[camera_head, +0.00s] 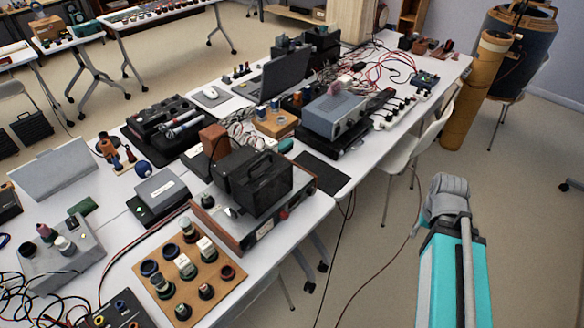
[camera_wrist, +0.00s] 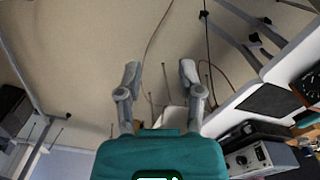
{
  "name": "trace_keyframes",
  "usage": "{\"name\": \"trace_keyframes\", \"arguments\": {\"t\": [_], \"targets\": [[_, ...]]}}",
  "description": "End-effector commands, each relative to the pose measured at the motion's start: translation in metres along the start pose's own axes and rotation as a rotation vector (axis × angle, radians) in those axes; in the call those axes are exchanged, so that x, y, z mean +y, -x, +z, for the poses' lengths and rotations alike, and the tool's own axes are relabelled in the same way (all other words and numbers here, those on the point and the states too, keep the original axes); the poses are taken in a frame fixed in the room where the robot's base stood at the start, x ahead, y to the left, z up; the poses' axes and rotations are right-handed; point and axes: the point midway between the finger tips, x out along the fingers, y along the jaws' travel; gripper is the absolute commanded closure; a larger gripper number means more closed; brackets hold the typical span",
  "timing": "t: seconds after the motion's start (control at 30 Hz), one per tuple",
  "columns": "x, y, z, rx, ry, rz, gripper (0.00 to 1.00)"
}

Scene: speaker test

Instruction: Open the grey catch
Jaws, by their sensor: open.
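I cannot make out a grey catch for certain in either view. Possible carriers on the long white table (camera_head: 330,178) are a grey lidded case (camera_head: 55,170) at the left, a small grey box (camera_head: 162,192) and a black case with a handle (camera_head: 262,182) on a wooden-sided unit (camera_head: 235,235). My gripper (camera_wrist: 160,72) is open and empty in the wrist view, over bare floor and beside the table edge, touching nothing. In the head view my teal and grey arm stands at the lower right, off the table.
A wooden board with several knobs (camera_head: 205,292) lies at the near table edge. A black mat (camera_head: 322,172) lies near the middle edge; it also shows in the wrist view (camera_wrist: 268,101). A white chair (camera_head: 405,150) stands by the table. Cables hang to the floor. Open floor surrounds my arm.

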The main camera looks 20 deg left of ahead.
Motion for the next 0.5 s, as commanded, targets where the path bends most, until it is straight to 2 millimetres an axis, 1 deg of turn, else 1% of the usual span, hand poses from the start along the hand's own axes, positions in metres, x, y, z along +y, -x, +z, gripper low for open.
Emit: {"name": "trace_keyframes", "arguments": {"t": [0.17, 0.27, 0.3, 0.37, 0.5], "targets": [[-0.002, 0.001, -0.003, -0.002, 0.019, -0.002, 0.51], [-0.008, 0.003, -0.01, -0.006, 0.066, -0.008, 0.51], [-0.023, 0.004, -0.014, -0.008, 0.096, -0.011, 0.51], [-0.032, 0.005, -0.022, -0.013, 0.152, -0.018, 0.51], [-0.054, 0.011, -0.046, -0.027, 0.337, -0.04, 0.51]]}}
